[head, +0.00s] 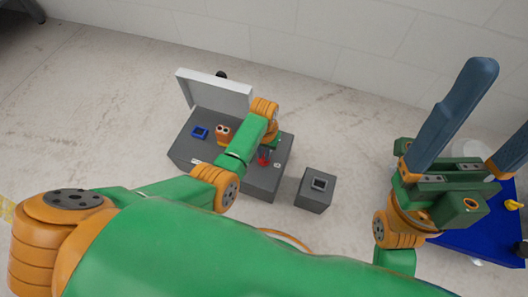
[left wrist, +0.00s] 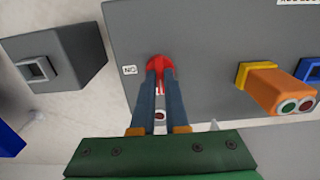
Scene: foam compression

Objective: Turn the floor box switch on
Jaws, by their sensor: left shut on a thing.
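The floor box (head: 262,180) is a grey box on the floor with a pale lid (head: 215,92) standing open at its back. A red switch (left wrist: 159,64) sits on its top face, beside a small label reading "NO" in the left wrist view. My left gripper (left wrist: 160,80) reaches down to the box, and its two blue fingers are shut on the red switch. In the head view the red switch (head: 263,161) is partly hidden by the fingers and arm. My right gripper (head: 500,105) is raised at the right, its blue fingers wide apart and empty.
The box top also carries a blue-framed socket (head: 200,132) and an orange block with red and green buttons (left wrist: 284,92). A blue surface (head: 480,237) with small items lies under my right gripper.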

